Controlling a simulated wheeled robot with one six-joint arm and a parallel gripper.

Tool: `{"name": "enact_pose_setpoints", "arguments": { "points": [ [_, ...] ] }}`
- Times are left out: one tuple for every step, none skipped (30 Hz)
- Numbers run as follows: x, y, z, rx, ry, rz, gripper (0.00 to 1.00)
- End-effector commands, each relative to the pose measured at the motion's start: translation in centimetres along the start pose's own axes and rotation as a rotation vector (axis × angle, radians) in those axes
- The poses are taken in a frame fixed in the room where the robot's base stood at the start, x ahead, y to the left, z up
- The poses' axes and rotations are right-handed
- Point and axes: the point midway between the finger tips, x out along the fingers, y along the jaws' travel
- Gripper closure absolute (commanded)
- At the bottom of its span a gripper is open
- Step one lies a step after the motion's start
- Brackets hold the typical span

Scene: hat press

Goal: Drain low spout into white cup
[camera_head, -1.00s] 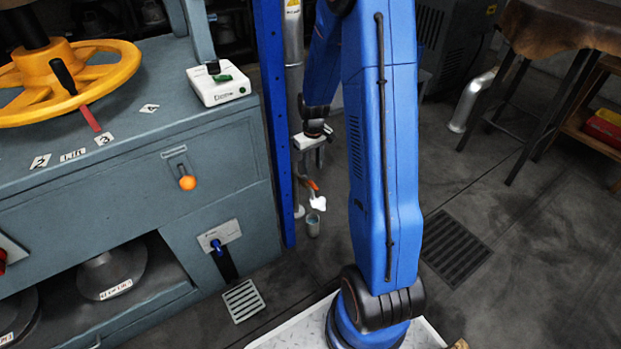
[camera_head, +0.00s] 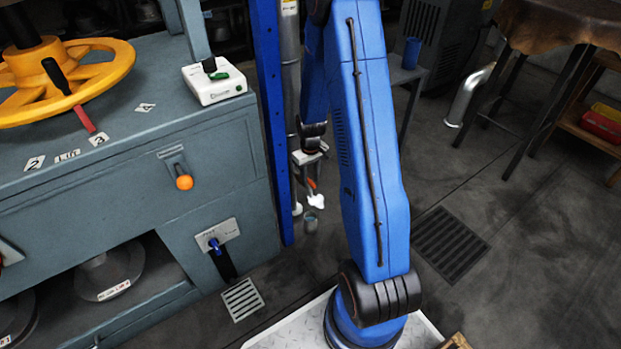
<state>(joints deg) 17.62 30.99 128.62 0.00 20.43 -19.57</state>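A vertical grey pipe (camera_head: 291,75) stands behind the blue post. Low on it is a small orange-red handle (camera_head: 312,184) with a small white piece (camera_head: 316,201) under it; I cannot tell whether this is a tag, the spout or a cup. A small grey-blue cup-like vessel (camera_head: 311,222) is just below, near the floor. No clearly white cup can be made out. My gripper (camera_head: 311,166) is by the pipe, above the orange handle. Its fingers are small and partly hidden, so its opening and any contact are unclear.
A blue post (camera_head: 268,120) stands left of my gripper, beside the grey press cabinet (camera_head: 100,210) with its yellow wheel (camera_head: 75,80). A blue cup (camera_head: 411,53) stands on a small table behind my arm.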

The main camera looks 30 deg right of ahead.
Motion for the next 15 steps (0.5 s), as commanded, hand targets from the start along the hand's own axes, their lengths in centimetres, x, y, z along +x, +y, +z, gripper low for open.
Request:
{"name": "enact_pose_setpoints", "arguments": {
  "points": [
    [0.07,0.0,0.0,0.0,0.0,0.0,0.67],
    [0.09,0.0,0.0,0.0,0.0,0.0,0.67],
    [0.1,0.0,-0.01,0.0,0.0,0.0,0.67],
    [0.09,0.0,-0.01,0.0,0.001,0.0,0.67],
    [0.09,0.0,-0.01,0.0,0.001,0.0,0.67],
    [0.08,0.0,-0.01,0.0,0.001,0.0,0.67],
    [0.08,0.0,-0.01,0.0,0.001,0.0,0.67],
    [0.08,0.0,-0.01,0.0,0.001,0.0,0.67],
    [0.08,0.0,-0.01,0.0,0.001,0.0,0.77],
    [0.08,0.01,-0.02,0.0,0.001,0.0,0.84],
    [0.08,0.01,-0.02,0.0,0.001,0.0,0.91],
    [0.08,0.01,-0.02,0.0,0.001,0.0,1.0],
    [0.07,0.01,-0.02,0.0,0.001,0.0,1.0],
    [0.07,0.01,-0.02,0.0,0.001,0.0,1.0],
    [0.07,0.01,-0.02,0.0,0.001,0.0,1.0]
  ]
}}
